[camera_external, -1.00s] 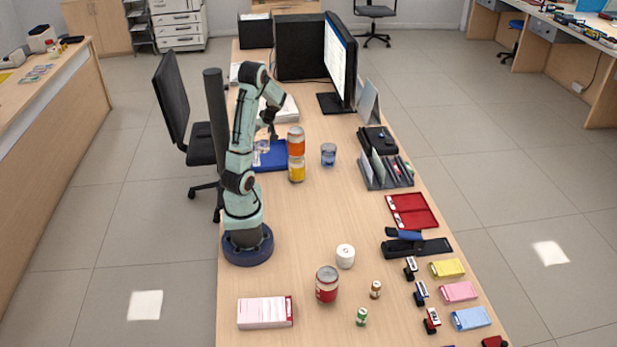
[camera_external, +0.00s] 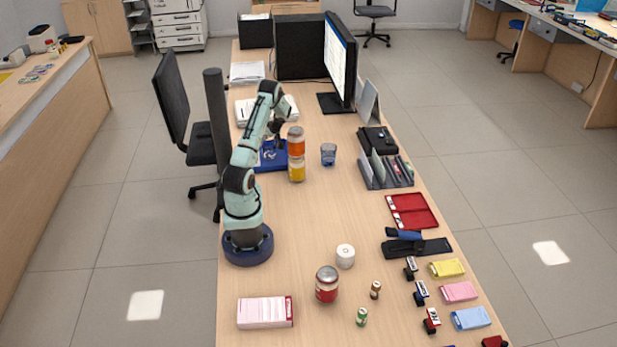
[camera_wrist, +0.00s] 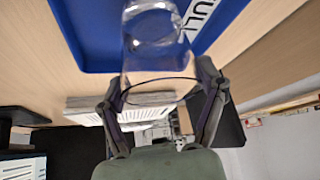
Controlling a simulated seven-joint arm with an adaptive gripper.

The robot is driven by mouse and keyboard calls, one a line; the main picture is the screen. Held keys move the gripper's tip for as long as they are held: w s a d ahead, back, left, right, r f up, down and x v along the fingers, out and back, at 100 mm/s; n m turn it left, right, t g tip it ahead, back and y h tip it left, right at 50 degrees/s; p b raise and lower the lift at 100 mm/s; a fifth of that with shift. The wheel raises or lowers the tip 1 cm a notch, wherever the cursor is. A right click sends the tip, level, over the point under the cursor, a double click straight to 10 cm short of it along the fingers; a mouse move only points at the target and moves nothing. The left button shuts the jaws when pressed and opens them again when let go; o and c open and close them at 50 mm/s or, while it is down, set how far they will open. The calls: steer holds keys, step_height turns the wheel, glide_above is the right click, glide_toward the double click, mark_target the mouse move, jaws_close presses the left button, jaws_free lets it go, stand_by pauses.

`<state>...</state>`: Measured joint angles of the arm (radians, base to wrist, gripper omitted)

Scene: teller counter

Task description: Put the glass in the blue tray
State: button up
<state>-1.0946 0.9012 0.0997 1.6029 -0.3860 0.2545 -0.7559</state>
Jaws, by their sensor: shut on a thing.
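A clear glass (camera_wrist: 157,62) is between the two fingers of my gripper (camera_wrist: 160,92) in the wrist view, with its far end over the blue tray (camera_wrist: 92,40). My gripper is shut on this glass.
An orange can (camera_external: 296,142) stands on a yellow can (camera_external: 297,170) at the tray's right edge. A bluish glass (camera_external: 328,155) stands to their right. Papers (camera_external: 246,72) and a monitor (camera_external: 341,60) are farther back.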

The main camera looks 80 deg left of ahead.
steer(key=shift+f, duration=0.2)
steer(key=shift+f, duration=0.15)
steer(key=o, duration=1.2)
steer(key=shift+r, duration=0.2)
steer(key=v, duration=0.2)
steer(key=shift+w+d+r, duration=0.15)
steer(key=shift+r, duration=0.1)
step_height(320, 180, up, 7)
steer(key=shift+d+r, duration=0.1)
